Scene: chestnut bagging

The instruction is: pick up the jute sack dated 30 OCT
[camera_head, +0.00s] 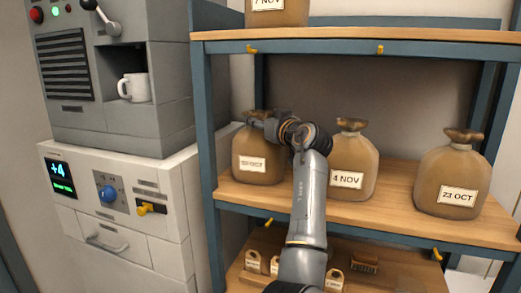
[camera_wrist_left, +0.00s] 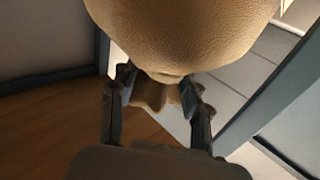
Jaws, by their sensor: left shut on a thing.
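The jute sack (camera_head: 257,150) at the left of the middle shelf has a white label that seems to read 30 OCT, though small and a little blurred. It is upright and looks to be at shelf level; I cannot tell if its base touches the board. My left gripper (camera_head: 268,120) is at its tied neck, shut on it. In the left wrist view the sack (camera_wrist_left: 185,35) fills the top, and its gathered neck is between the two fingers of my left gripper (camera_wrist_left: 158,95). My right gripper is in neither view.
A 4 NOV sack (camera_head: 352,160) stands right of my arm, and a 23 OCT sack (camera_head: 453,175) farther right. A 7 NOV sack (camera_head: 277,10) is on the upper shelf (camera_head: 340,35). A blue post (camera_head: 205,130) is close left of the held sack. Small tagged items (camera_head: 253,262) lie below.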

